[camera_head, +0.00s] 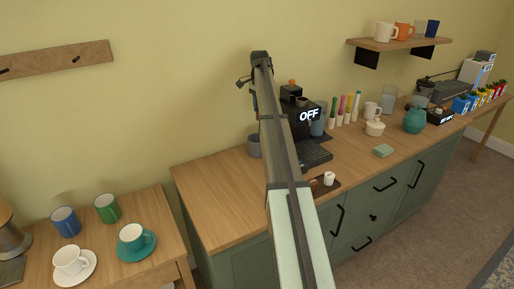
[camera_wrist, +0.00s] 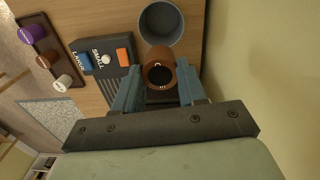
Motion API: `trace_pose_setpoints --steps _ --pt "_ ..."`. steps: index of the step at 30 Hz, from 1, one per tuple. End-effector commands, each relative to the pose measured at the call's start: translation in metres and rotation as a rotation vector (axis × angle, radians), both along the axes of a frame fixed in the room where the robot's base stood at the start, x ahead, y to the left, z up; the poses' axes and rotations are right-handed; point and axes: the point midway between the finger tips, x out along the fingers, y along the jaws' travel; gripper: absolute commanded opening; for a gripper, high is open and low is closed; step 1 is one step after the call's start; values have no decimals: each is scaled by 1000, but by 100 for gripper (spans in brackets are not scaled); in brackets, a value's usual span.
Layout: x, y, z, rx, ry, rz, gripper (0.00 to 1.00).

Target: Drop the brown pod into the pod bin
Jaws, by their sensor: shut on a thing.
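In the wrist view, my gripper (camera_wrist: 159,82) is shut on a brown pod (camera_wrist: 159,70), held between its two blue-grey fingers. The pod bin (camera_wrist: 144,28), a round grey-blue open container, stands just beyond the pod in that view. The pod is near the bin's rim in the picture; I cannot tell its height above it. In the head view, the pod bin (camera_head: 253,148) shows on the counter left of the coffee machine, partly behind my arm. The held pod is not clearly seen there.
The coffee machine (camera_head: 307,112) reads OFF; its button panel (camera_wrist: 103,62) is beside the bin. A dark pod tray (camera_wrist: 66,76) carries purple, brown and white pods. Mugs and jars stand farther right on the counter (camera_head: 215,205). A wall (camera_wrist: 260,60) lies close on the wrist view's right.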

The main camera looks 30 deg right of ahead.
Motion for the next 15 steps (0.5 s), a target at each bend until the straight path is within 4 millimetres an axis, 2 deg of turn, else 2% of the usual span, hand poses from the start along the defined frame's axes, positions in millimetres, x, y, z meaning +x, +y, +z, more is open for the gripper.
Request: trace_pose_setpoints --steps 15 --pt "-1 0 -47 0 0 1 13"
